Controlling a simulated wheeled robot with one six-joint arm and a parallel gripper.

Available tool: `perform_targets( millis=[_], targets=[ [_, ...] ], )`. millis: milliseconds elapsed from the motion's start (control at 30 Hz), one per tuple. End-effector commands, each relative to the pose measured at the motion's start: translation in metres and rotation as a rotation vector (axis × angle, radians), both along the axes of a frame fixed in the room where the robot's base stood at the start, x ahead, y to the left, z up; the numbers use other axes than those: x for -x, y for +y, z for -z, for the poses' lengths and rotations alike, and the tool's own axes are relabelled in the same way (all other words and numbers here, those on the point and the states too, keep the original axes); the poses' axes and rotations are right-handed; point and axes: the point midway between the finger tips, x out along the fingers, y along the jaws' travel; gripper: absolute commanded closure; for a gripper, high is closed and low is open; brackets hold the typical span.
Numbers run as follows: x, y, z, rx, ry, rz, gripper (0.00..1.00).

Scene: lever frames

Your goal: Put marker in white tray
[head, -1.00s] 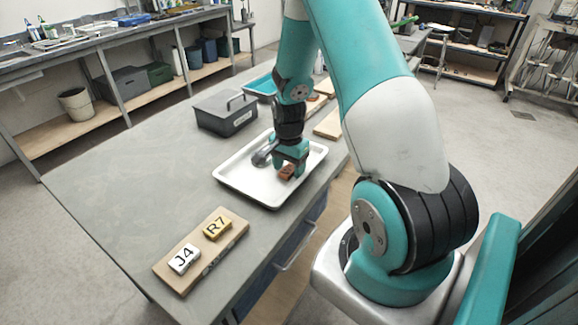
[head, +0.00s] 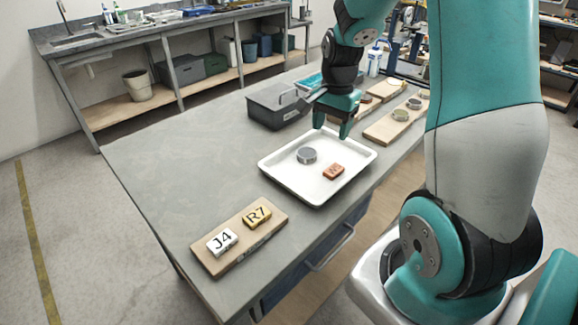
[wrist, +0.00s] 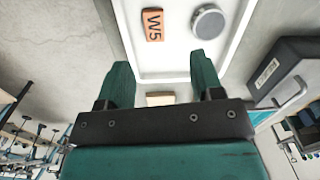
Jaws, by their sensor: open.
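The white tray (head: 288,187) lies on the grey table. An orange-brown marker block (head: 333,171) lies flat inside it, near the front right side. It also shows in the wrist view (wrist: 153,25), where it reads W5. A grey round disc (head: 307,155) lies in the tray behind the block and apart from it. My gripper (head: 331,128) is open and empty above the back part of the tray. In the wrist view its fingers (wrist: 160,72) are spread, with the block and disc beyond the tips.
A wooden board (head: 213,262) at the table's front holds a white J4 block (head: 222,241) and a yellow R7 block (head: 257,216). Another board (head: 378,132) with round discs lies to the right. The table's left part is clear.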

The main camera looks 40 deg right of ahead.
Motion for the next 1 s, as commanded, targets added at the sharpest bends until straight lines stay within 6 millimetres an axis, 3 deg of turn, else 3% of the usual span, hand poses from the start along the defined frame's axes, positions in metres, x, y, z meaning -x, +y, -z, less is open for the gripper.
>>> perform_targets(
  millis=[67,167,200,300,400,500,600,1000],
  targets=[
    [-0.001,0.052,-0.024,-0.027,-0.046,-0.239,0.4],
    [0.019,0.134,-0.056,-0.075,-0.118,-0.657,0.4],
    [0.034,0.166,-0.067,-0.097,-0.147,-0.835,0.4],
    [0.081,0.232,-0.09,-0.145,-0.225,-1.262,0.4],
    [0.128,0.271,-0.103,-0.181,-0.291,-1.595,0.4],
    [0.159,0.289,-0.109,-0.203,-0.335,-1.801,0.4],
    [0.172,0.295,-0.111,-0.215,-0.353,-1.885,0.4],
    [0.172,0.295,-0.111,-0.214,-0.355,-1.889,0.4]
  ],
)
